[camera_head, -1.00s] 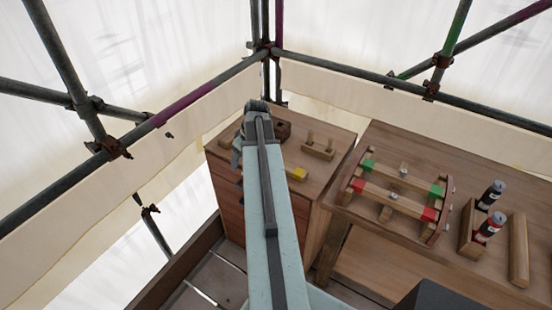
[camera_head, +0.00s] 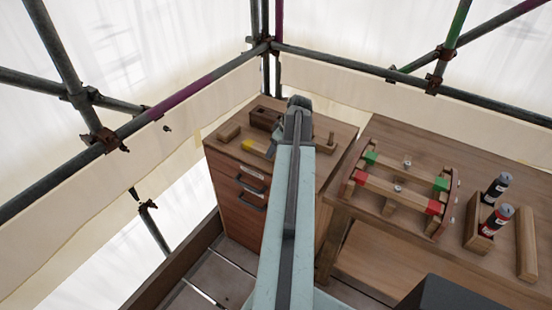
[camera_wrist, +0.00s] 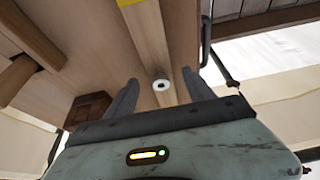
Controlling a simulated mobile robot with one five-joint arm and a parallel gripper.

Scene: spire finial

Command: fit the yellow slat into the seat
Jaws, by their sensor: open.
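The yellow slat is a wooden bar with a yellow end (camera_head: 247,144), lying on the drawer cabinet; my arm hides the rest of it in the head view. In the wrist view a yellow end (camera_wrist: 133,2) shows at the top edge, and a pale round knob with a dark centre (camera_wrist: 161,85) stands on the bar. My gripper (camera_wrist: 160,82) is open, with one finger on each side of the knob, holding nothing. A curved-sided wooden rack (camera_head: 452,190) on the right table carries green-ended and red-ended slats. I cannot tell which opening there is the seat.
A dark wooden box (camera_head: 264,117) and a small block (camera_head: 229,133) sit on the cabinet, with a peg (camera_head: 331,138) right of my arm. The right table also holds two bottles (camera_head: 492,205) in a holder and a loose wooden bar (camera_head: 526,245). Scaffold poles stand behind.

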